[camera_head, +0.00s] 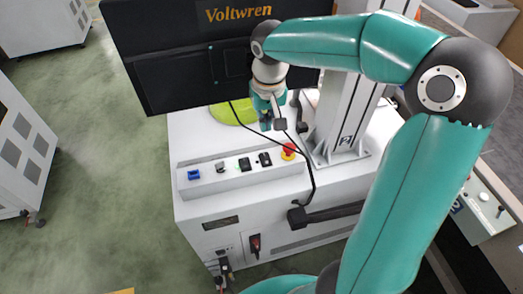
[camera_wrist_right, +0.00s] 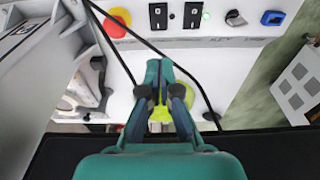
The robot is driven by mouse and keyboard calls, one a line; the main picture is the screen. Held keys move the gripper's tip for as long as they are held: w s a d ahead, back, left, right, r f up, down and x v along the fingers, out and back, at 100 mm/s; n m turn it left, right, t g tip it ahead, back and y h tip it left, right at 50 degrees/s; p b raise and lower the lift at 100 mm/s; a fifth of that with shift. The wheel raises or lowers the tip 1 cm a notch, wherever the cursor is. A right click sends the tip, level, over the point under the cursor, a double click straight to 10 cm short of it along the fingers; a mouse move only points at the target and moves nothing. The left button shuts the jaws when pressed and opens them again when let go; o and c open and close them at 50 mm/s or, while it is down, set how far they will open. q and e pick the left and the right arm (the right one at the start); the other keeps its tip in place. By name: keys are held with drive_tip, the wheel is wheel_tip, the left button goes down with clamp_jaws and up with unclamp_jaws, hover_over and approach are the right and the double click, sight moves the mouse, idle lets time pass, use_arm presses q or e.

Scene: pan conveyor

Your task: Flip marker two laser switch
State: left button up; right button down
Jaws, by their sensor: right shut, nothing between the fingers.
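The switch panel (camera_head: 222,185) is a sloped grey strip on the front of a white machine. It carries a blue switch (camera_head: 194,174), a grey knob (camera_head: 220,167), two black rocker switches, one left (camera_head: 244,164) and one right (camera_head: 265,159), and a red stop button (camera_head: 288,150) on yellow. Which one is the laser switch I cannot read. My right gripper (camera_head: 272,124) is shut and empty, above and behind the panel. In the right wrist view its fingertips (camera_wrist_right: 160,66) are apart from the right-hand rocker (camera_wrist_right: 158,16). My left gripper is not in view.
A black monitor (camera_head: 175,60) marked Voltwren stands behind the panel. A grey column (camera_head: 345,110) rises at its right. A black cable (camera_head: 312,178) loops past the stop button. A lime-green disc (camera_head: 225,114) lies behind the panel.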

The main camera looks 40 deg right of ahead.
sight(264, 155)
drive_tip(key=f, duration=0.4)
drive_tip(key=w+f, duration=0.1)
drive_tip(key=f, duration=0.7)
drive_tip(key=shift+w+d+f, duration=0.15)
drive_tip(key=shift+d, duration=0.25)
drive_tip(key=shift+w+f+b, duration=0.1)
drive_tip(key=shift+f+b, duration=0.4)
drive_tip(key=shift+b, duration=0.05)
drive_tip(key=shift+r+p, duration=0.35)
drive_tip(key=shift+s+a, duration=0.1)
drive_tip(key=shift+s, duration=0.15)
